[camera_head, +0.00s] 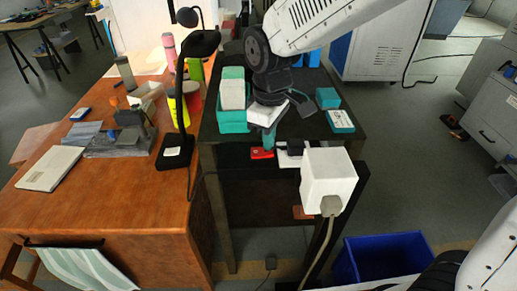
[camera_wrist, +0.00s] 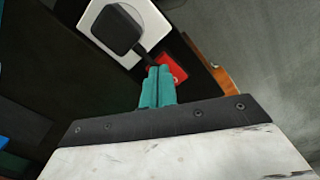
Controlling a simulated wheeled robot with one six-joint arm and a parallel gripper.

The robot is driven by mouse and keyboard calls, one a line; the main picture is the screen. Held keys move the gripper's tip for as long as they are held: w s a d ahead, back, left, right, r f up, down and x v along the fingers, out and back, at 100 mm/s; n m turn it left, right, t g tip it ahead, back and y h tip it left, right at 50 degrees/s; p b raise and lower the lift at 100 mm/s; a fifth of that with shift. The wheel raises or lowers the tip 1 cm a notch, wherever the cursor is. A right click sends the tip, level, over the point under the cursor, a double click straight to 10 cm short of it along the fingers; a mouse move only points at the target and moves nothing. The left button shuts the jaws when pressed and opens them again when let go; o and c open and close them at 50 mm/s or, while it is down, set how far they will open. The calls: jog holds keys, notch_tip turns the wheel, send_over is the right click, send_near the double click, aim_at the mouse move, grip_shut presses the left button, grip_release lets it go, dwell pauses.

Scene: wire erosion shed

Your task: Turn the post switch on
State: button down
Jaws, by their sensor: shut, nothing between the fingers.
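A red piece (camera_head: 262,153), which looks like the post switch, is at the front of the dark stand, left of a white socket plate (camera_head: 284,160). In the wrist view the red piece (camera_wrist: 172,68) is partly hidden behind my fingertips, beside the white plate (camera_wrist: 151,15) with a black plug (camera_wrist: 118,29) in it. My gripper (camera_head: 269,138) has teal fingers, shut and empty, just at the red piece. In the wrist view my gripper (camera_wrist: 158,84) overlaps the red piece; I cannot tell whether it touches. The switch's on or off position is not readable.
A white box (camera_head: 328,176) with a grey plug and cable stands close on the right. Teal boxes (camera_head: 234,116) and a teal packet (camera_head: 340,121) lie on the stand. A black lamp (camera_head: 174,150) stands on the wooden desk at left. A blue bin (camera_head: 385,258) is below right.

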jog(key=shift+f, duration=0.4)
jog(key=shift+r, duration=3.55)
